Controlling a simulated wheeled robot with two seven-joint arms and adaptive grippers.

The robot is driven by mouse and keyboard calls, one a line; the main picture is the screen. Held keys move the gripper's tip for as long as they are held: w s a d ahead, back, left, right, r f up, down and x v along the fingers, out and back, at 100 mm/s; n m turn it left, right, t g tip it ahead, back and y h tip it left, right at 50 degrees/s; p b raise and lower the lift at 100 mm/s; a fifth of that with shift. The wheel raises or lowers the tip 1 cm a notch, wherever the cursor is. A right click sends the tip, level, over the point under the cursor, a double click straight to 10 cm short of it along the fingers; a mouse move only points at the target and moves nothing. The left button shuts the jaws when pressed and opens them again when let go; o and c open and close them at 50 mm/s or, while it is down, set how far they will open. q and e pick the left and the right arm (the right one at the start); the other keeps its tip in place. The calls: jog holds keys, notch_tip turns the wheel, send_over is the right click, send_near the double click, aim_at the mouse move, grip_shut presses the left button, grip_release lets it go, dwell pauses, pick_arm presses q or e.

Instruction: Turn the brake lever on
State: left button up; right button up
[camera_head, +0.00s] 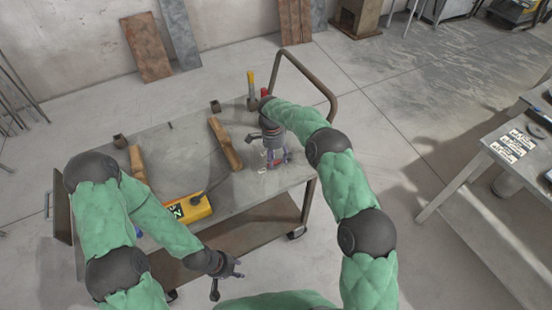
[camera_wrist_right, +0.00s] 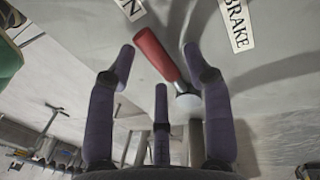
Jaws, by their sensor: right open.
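The brake lever (camera_wrist_right: 157,55) shows in the right wrist view as a red handle on a pale round end, leaning to the upper left. The "BRAKE" label (camera_wrist_right: 237,24) lies to its upper right, and a partly cut-off label ending in "N" (camera_wrist_right: 130,8) to its upper left. My right gripper (camera_wrist_right: 160,85) is open, its purple fingers spread around the lever's sides with no clear grip on it. In the head view my right gripper (camera_head: 274,158) points down at the table's right part and largely hides the lever. My left gripper (camera_head: 236,267) hangs empty in front of the table; its opening is unclear.
The grey cart table (camera_head: 190,150) carries a yellow box (camera_head: 187,209), wooden blocks (camera_head: 225,143) and a yellow-handled lever (camera_head: 251,84) at the back. A curved rail (camera_head: 318,78) rises at its right end. Another table (camera_head: 490,145) stands at the right, with clear floor between.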

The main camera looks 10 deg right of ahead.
notch_tip(320, 180, up, 12)
jog(key=w, duration=0.2)
jog(key=shift+w+a+f, duration=0.15)
jog(key=shift+a, duration=0.25)
dwell(0.4)
